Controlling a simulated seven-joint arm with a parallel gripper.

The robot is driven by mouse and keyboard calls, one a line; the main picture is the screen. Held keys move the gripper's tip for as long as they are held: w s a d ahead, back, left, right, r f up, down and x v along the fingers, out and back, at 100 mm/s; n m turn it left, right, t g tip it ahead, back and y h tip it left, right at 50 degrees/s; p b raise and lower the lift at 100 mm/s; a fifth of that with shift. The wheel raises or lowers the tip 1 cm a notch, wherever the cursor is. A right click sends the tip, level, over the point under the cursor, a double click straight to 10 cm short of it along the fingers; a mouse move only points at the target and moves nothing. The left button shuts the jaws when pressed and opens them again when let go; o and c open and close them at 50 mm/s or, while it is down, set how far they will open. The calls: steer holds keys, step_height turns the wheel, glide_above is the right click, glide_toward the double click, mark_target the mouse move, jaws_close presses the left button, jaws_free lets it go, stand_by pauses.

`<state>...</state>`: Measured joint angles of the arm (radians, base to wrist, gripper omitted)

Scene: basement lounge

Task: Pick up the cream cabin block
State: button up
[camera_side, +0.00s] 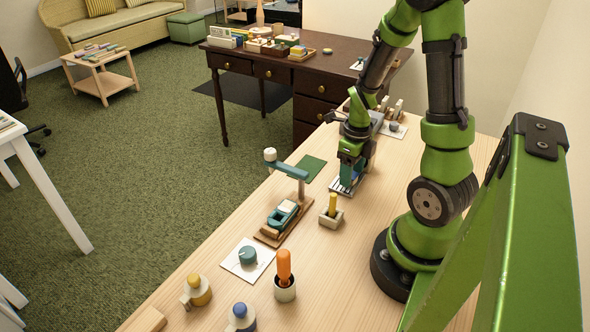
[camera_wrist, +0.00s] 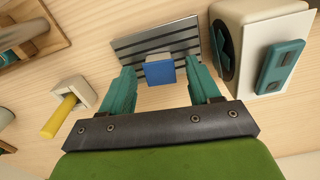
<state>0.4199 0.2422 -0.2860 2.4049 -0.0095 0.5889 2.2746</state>
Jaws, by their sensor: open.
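A small cream block (camera_side: 287,206) rests on a teal holder on a wooden base, left of my gripper in the side view; I take it as the cabin block. My gripper (camera_side: 350,180) points down over a striped grey plate (camera_wrist: 188,34). It is open, its teal fingers apart on either side of a blue block (camera_wrist: 159,72) on that plate. Contact with the blue block cannot be told.
A cream cup (camera_side: 331,219) with a yellow peg is close by. A cream box (camera_wrist: 262,8) with teal parts is at the wrist view's right.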

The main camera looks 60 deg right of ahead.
steer(key=shift+f, duration=0.35)
steer(key=shift+c, duration=0.4)
steer(key=c, duration=0.9)
steer(key=shift+c, duration=0.2)
